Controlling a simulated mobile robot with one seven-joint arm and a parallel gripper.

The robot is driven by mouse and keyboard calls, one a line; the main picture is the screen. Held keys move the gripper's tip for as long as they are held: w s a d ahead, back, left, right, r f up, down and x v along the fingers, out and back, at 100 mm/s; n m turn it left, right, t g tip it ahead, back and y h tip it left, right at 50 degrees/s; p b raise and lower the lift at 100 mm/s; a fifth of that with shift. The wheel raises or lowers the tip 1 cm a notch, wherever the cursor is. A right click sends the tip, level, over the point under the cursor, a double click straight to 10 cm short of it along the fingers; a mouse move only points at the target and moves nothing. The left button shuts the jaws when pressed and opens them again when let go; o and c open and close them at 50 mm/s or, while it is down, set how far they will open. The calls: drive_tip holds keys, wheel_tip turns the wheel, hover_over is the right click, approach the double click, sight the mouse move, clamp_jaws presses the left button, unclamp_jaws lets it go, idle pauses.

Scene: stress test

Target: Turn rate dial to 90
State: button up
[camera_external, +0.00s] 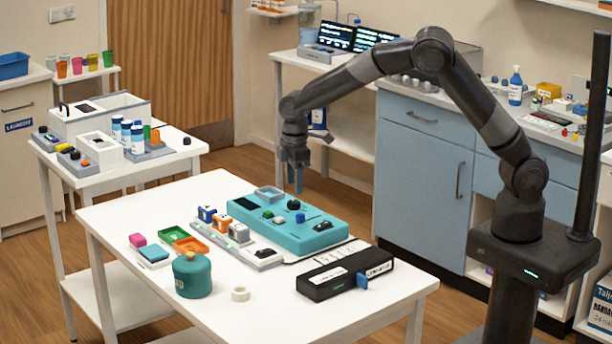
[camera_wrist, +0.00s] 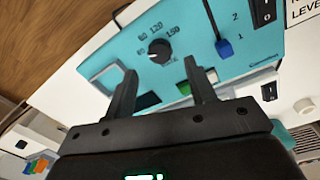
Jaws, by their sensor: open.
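The rate dial (camera_wrist: 159,50) is a round black knob on a teal panel (camera_wrist: 205,25). Printed numbers, 120 and 150 among them, arc around it, and RATE is printed beside it. A small pale mark shows on the knob, but I cannot tell its exact setting. In the external view the dial (camera_external: 294,204) sits on the teal device (camera_external: 320,240), near its back edge. My gripper (camera_wrist: 163,72) is open and empty, its fingers pointing down at the panel. In the external view my gripper (camera_external: 297,188) is above the dial, apart from it.
A black box (camera_external: 345,272), a teal canister (camera_external: 192,275) and small trays (camera_external: 172,234) share the white table. Above the panel is clear.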

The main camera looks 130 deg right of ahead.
sight(294, 201)
wheel_tip(294, 201, down, 5)
drive_tip(key=shift+d+f, duration=0.1)
drive_tip(key=shift+f, duration=0.05)
drive_tip(key=shift+c, duration=0.5)
drive_tip(key=c, duration=0.9)
drive_tip(key=shift+m, duration=0.3)
drive_tip(key=m, duration=0.3)
drive_tip(key=shift+m, duration=2.6)
